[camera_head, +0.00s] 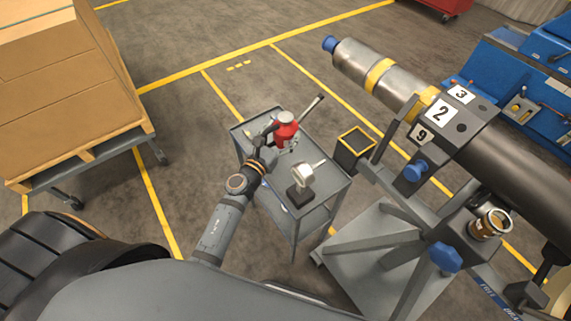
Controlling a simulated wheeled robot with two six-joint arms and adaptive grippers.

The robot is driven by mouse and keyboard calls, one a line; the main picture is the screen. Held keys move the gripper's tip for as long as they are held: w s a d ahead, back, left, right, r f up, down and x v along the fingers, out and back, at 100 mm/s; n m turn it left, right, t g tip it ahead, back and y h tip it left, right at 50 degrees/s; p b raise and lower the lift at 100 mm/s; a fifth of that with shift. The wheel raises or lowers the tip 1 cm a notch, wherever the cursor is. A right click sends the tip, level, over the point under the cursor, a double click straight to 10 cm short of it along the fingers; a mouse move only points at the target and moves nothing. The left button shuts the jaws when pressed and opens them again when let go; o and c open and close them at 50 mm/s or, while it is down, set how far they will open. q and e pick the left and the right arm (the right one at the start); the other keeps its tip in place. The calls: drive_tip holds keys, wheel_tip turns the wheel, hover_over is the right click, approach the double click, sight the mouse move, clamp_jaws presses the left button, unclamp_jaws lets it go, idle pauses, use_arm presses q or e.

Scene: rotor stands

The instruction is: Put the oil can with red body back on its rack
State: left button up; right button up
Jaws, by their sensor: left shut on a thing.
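The oil can with red body (287,129) has a grey top and a long spout that points up and to the right. It is over the far end of a grey cart (335,190); I cannot tell whether it touches the cart top. My left gripper (274,133) is shut on the can from its left side, and the fingers are small and partly hidden. A square black holder with a yellow rim (355,142) is on the rotor stand, right of the cart, and looks empty. I cannot tell whether it is the can's rack. My right gripper is not in view.
A silver-and-black tool (303,178) stands on the cart's near part. The rotor stand (400,225) carries a long shaft and a metal cup (490,223) at right. Boxes on a pallet (70,80) stand at left. Floor between pallet and cart is clear.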

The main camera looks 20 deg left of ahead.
sight(283, 145)
use_arm(q)
drive_tip(key=shift+w+d, duration=0.1)
drive_tip(key=shift+d, duration=0.1)
drive_tip(key=shift+f, duration=0.25)
wheel_tip(283, 145, down, 5)
drive_tip(key=b, duration=0.4)
drive_tip(key=shift+f+b, duration=0.2)
drive_tip(key=shift+b, duration=0.15)
drive_tip(key=shift+f, duration=0.25)
drive_tip(key=shift+r, duration=0.1)
wheel_tip(283, 145, down, 4)
drive_tip(key=b, duration=0.3)
drive_tip(key=shift+r, duration=0.1)
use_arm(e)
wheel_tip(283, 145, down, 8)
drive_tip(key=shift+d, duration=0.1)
